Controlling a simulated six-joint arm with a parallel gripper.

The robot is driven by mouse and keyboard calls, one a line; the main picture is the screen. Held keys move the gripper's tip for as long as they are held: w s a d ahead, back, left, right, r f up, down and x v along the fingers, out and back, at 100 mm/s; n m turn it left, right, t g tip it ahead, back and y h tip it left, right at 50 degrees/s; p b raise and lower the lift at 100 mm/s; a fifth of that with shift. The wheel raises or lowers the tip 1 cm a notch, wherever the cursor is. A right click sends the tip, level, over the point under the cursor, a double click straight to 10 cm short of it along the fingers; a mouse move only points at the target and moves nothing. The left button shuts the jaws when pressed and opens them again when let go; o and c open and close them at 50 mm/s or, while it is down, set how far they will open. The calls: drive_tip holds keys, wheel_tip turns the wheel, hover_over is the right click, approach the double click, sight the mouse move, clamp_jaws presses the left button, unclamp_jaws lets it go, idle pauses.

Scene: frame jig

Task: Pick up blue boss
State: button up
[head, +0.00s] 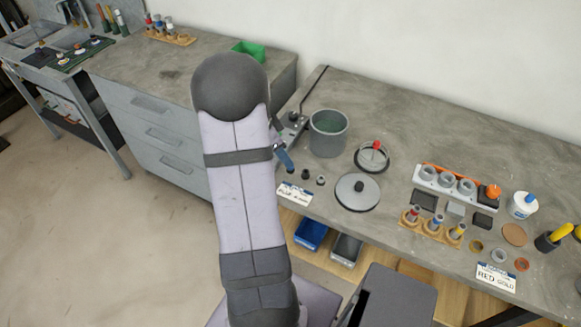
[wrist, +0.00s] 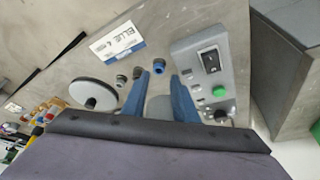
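The blue boss (wrist: 159,65) is a small upright cylinder with a blue top on the grey bench, in the wrist view. It stands just beyond my gripper's fingertips, roughly in line with the gap between them. My gripper (wrist: 159,82) has two blue fingers set apart, with no object visibly held. A grey rounded shape shows behind the gap.
A label reading BLUE (wrist: 118,40) lies near the cylinders. A control box (wrist: 196,48) with a green button is close to the right finger. A grey pot (head: 328,135) and a round knobbed plate (head: 346,196) stand nearby. A ring fixture (head: 372,160) is farther right.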

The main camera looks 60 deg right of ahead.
sight(291, 168)
drive_tip(key=shift+p+x, duration=0.95)
drive_tip(key=shift+x, duration=1.55)
drive_tip(key=shift+a, duration=0.15)
clamp_jaws()
